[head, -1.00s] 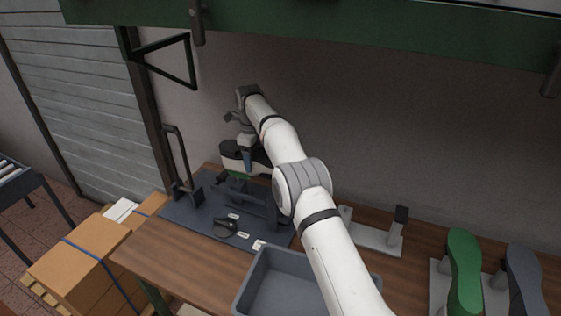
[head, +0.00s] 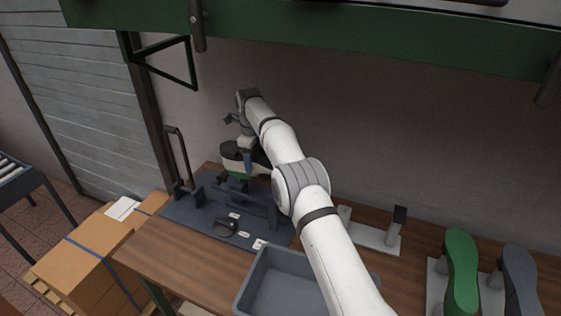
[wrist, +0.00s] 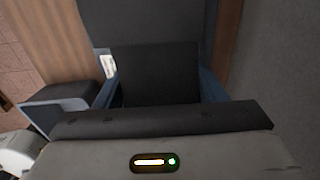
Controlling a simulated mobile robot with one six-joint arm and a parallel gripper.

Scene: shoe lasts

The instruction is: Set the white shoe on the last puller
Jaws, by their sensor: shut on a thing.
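In the head view, my gripper (head: 248,160) is at the far end of my arm, above the back of the last puller. It is shut on the white shoe (head: 230,161), which shows a pale side and a dark top part. A bit of green shows just under the shoe. The last puller (head: 182,213) is a dark blue-grey plate with upright parts and a tall lever at its left. My arm hides part of the shoe and puller. In the wrist view, blue fingers stand on both sides of a dark block; the shoe is hard to make out.
A grey bin (head: 254,283) stands at the front of the wooden bench (head: 160,258). A grey stand (head: 375,237), a green last (head: 462,270) and a grey last (head: 521,280) are at the right. Cardboard boxes (head: 85,262) are at the left. A green beam (head: 330,32) crosses overhead.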

